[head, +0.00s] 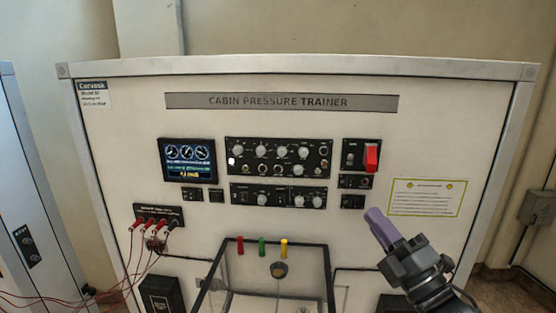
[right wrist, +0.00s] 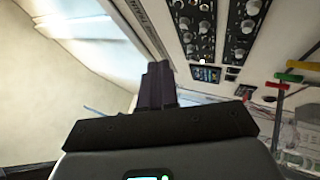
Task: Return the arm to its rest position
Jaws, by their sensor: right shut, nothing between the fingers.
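My right gripper (head: 376,220) is at the lower right in the head view, in front of the panel and right of the clear box. Its purple fingers are together, with nothing between them, and point up and to the left. In the right wrist view its dark fingers (right wrist: 157,88) show closed and empty near the middle. The cabin pressure trainer panel (head: 420,130) stands upright behind it, apart from the fingers as far as I can tell. My left gripper is not in view.
The panel carries a screen (head: 188,160), knob modules (head: 279,157) and a red switch (head: 371,158). A clear box (head: 240,270) with red, green and yellow handles juts out at the lower middle. Red cables (head: 130,262) hang at the lower left. Free wall lies to the right.

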